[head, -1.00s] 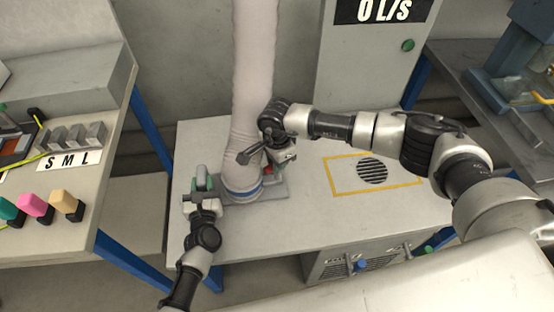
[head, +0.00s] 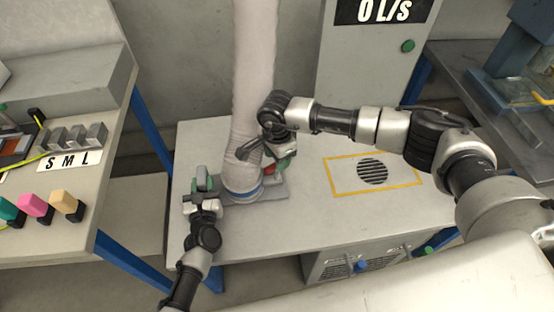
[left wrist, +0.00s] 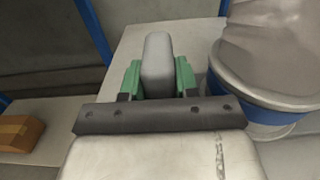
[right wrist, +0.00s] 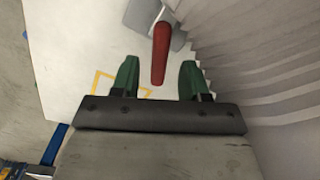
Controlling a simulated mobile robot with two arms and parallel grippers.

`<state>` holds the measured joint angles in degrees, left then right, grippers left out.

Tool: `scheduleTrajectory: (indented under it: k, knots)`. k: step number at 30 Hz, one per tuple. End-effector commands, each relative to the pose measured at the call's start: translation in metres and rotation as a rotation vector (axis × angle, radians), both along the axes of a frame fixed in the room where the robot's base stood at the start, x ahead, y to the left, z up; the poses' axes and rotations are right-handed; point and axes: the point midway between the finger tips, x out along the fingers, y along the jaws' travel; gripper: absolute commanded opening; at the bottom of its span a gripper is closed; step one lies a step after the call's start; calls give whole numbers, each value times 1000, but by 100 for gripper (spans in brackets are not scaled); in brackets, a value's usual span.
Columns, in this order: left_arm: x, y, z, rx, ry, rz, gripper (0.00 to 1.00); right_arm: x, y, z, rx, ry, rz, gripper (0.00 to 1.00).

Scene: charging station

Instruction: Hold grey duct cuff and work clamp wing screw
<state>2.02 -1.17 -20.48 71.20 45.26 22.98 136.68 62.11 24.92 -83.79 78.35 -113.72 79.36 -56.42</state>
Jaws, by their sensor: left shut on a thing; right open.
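A pale fabric duct (head: 252,90) hangs down to a grey cuff with a blue band (head: 243,193) on the table. The cuff and blue band also show at the right of the left wrist view (left wrist: 255,108). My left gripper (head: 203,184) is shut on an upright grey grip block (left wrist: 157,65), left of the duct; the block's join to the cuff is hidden. My right gripper (head: 281,165) is right of the duct. In the right wrist view its green fingers are open, with a red wing screw handle (right wrist: 160,52) ahead between them, apparently clear of both.
The table (head: 310,215) is clear right of the duct, around a yellow-framed round vent (head: 372,171). A grey cabinet reading 0 L/S (head: 372,70) stands behind. A side bench at left holds S, M, L blocks (head: 75,137) and coloured pieces (head: 36,205).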

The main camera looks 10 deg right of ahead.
Motion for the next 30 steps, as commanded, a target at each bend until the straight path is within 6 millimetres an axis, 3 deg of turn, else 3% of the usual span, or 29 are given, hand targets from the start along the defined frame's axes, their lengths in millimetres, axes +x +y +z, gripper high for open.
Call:
scheduleTrajectory:
  k: [6, 12, 18, 26, 27, 30]
  knots:
    - [0, 0, -1, 0, 1, 0, 0, 1, 0, 49, 0, -4, 0, 45]
    - [0, 0, -1, 0, 1, 0, 0, 1, 0, 84, 0, -3, 0, 45]
    - [0, 0, 0, 0, 1, 0, 0, 0, 0, 99, 0, 0, 0, 45]
    - [0, 0, 0, 0, 1, 0, 0, 0, 0, 100, 0, 0, -1, 45]
    - [0, 0, 0, 0, 1, 0, 34, 0, 0, 100, 0, 0, -1, 45]
    - [0, 0, 0, 0, 1, 0, 50, 0, 0, 100, 0, 0, -1, 45]
